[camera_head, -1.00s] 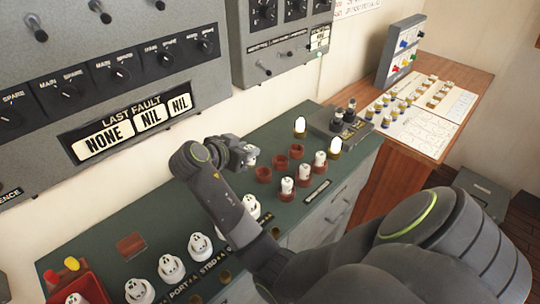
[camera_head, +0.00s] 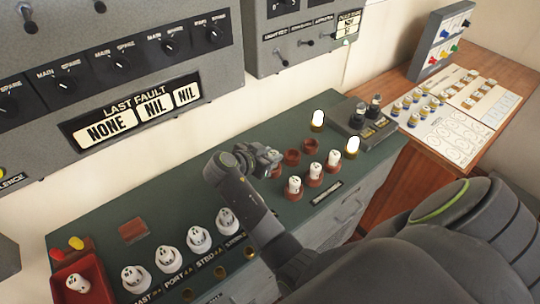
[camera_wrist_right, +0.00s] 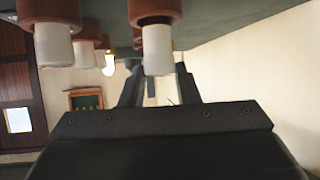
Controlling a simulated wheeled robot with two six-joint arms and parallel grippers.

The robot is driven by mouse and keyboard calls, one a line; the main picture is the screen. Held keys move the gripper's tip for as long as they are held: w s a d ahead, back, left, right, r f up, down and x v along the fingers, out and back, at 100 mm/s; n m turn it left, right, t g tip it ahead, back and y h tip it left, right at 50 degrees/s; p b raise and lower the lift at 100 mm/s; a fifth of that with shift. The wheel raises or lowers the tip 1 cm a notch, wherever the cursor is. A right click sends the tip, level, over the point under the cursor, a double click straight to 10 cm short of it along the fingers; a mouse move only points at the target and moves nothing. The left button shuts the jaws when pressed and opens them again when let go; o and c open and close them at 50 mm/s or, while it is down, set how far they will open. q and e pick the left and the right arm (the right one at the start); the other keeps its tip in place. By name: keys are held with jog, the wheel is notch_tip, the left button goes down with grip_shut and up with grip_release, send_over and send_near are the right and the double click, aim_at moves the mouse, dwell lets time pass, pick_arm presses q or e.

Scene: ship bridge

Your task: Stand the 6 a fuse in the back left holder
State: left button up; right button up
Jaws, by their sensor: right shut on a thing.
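My right gripper (camera_head: 268,158) is at the back left holder (camera_head: 276,171), a red-brown ring on the green console, partly hidden by the gripper. In the right wrist view, which looks upside down, the gripper (camera_wrist_right: 160,80) is shut on a white fuse (camera_wrist_right: 157,56). That fuse is in line with the mouth of a red-brown holder (camera_wrist_right: 154,10), with a dark band between them. I cannot tell how deep it sits, and its rating is not readable. The other two back holders (camera_head: 292,157) (camera_head: 307,145) look empty. My left gripper is not in view.
White fuses stand in the front holders (camera_head: 294,186) (camera_head: 314,172) (camera_head: 333,159), close to the gripper. A red tray (camera_head: 95,292) is at the left.

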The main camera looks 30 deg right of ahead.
jog(key=shift+f, duration=0.65)
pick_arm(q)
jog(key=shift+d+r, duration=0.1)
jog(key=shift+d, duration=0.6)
pick_arm(e)
jog(key=o, duration=1)
jog(key=shift+f, duration=0.1)
jog(key=shift+c, duration=0.2)
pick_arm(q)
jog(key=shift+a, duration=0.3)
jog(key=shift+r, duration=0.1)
